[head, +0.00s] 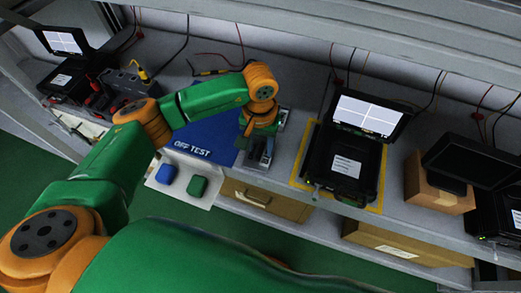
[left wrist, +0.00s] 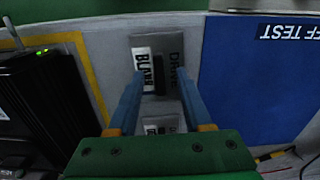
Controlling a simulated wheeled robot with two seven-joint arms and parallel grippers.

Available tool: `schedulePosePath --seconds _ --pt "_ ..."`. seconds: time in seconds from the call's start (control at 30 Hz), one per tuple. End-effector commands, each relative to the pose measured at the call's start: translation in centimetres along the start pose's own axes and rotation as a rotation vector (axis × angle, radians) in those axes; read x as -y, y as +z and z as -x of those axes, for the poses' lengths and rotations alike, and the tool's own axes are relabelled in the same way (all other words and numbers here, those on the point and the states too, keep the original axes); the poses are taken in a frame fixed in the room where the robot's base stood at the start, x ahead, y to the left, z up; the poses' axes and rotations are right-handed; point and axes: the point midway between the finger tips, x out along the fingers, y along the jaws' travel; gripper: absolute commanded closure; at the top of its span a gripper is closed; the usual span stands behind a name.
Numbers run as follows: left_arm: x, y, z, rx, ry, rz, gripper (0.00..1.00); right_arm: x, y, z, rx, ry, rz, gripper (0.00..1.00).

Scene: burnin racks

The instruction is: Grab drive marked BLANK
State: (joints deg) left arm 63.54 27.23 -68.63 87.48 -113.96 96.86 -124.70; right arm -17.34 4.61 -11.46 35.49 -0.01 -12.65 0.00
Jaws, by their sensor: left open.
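The drive marked BLANK (left wrist: 172,48) is a grey block with a white label and a dark handle or slot on it. It lies on the grey shelf between the yellow-edged station and the blue mat. In the left wrist view my left gripper (left wrist: 160,76) is open, its two blue fingers reaching to either side of this drive's near part. I cannot tell whether they touch it. A second grey drive (left wrist: 159,124) with a white label lies nearer, partly hidden by the gripper. In the head view my left gripper (head: 259,150) points down at the mat's right edge. My right gripper is not in view.
The blue OFF TEST mat (head: 207,138) lies left of the gripper. A black tester with a lit screen (head: 367,115) stands to the right inside a yellow outline. Blue (head: 166,173) and green (head: 198,186) blocks sit on a white panel at the front. Cables hang behind.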

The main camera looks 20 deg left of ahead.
Motion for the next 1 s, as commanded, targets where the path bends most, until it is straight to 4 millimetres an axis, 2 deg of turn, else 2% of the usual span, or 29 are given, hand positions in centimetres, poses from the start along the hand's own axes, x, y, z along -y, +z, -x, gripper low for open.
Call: schedulePosePath --seconds 0.17,0.2,0.37,0.4,0.77,0.87,1.0 --pt "0.0 0.0 -0.2 0.000 0.000 0.001 0.50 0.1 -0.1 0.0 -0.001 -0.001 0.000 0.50" --pt "0.0 0.0 -0.2 0.000 0.001 0.001 0.53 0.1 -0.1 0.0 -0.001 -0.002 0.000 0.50" --pt "0.0 0.0 -0.2 0.000 0.001 0.001 0.96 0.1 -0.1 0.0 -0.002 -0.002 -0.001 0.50" --pt "0.0 0.0 -0.2 0.000 0.001 0.001 1.00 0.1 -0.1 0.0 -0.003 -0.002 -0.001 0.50" --pt "0.0 0.0 0.1 -0.001 0.002 0.002 1.00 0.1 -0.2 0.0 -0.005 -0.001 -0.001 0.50" --pt "0.0 -0.1 1.9 -0.004 0.002 0.002 1.00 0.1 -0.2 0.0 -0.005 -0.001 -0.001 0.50" --pt "0.0 -0.1 5.8 -0.006 0.002 0.002 1.00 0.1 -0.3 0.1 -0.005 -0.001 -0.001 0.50"
